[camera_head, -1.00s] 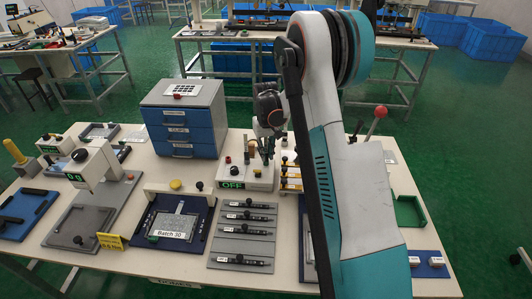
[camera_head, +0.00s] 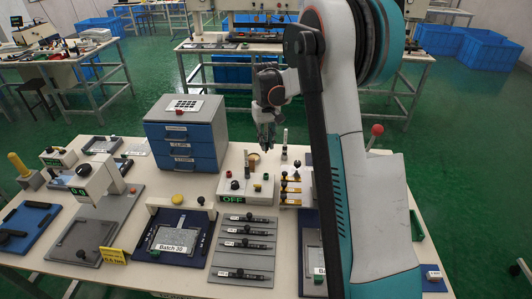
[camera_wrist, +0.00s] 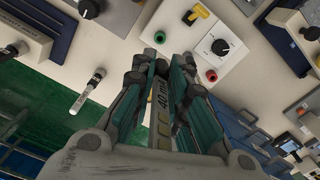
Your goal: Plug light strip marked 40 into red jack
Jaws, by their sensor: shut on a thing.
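In the wrist view my gripper (camera_wrist: 163,70) is shut on a narrow dark strip (camera_wrist: 157,115) with a pale label reading "40" and partly hidden letters. Its far end is hidden between the fingers. The red jack (camera_wrist: 211,76) is a small red ring on a white box (camera_wrist: 180,60), just right of the fingertips and apart from them. A green jack (camera_wrist: 160,37) is on the same box. The held strip is hard to make out there.
The white box carries a black dial (camera_wrist: 220,47) and a yellow part (camera_wrist: 197,12). A rack with yellow pieces (camera_head: 290,190) stands to its right. A blue drawer cabinet (camera_head: 186,140) stands behind left. A grey tray of dark strips (camera_head: 243,262) lies in front.

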